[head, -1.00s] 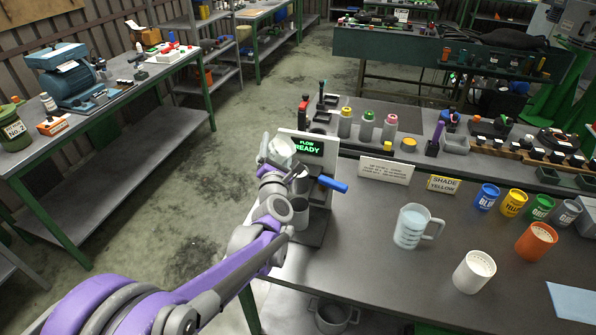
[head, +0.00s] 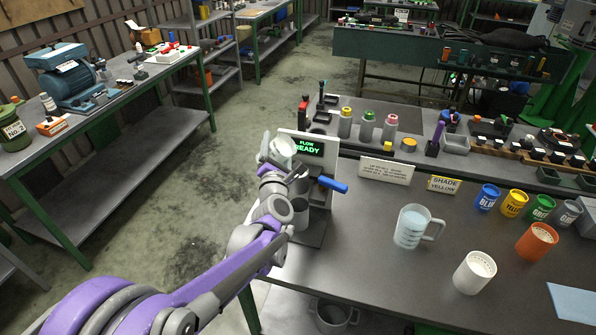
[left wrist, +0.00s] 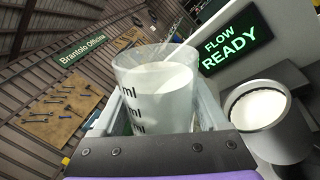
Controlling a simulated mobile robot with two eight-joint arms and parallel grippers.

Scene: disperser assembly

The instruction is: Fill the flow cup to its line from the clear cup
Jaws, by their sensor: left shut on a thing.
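My left gripper (head: 272,168) is shut on the clear cup (head: 281,148), a see-through cup with "ml" marks. In the left wrist view the clear cup (left wrist: 158,95) holds whitish liquid and looks tilted. The grey flow cup (left wrist: 265,118) is to its right, just apart from it in the picture, with a pale, whitish surface inside its rim. I cannot make out its line. In the head view the flow cup is mostly hidden by my wrist, in front of the lit sign "FLOW READY" (head: 309,147). My right gripper is out of view.
A blue handle (head: 332,184) sticks out right of the flow stand. A grey cup (head: 300,214) is low at the stand. A clear jug of liquid (head: 411,226), a white cup (head: 474,272) and an orange cup (head: 536,241) stand on the bench.

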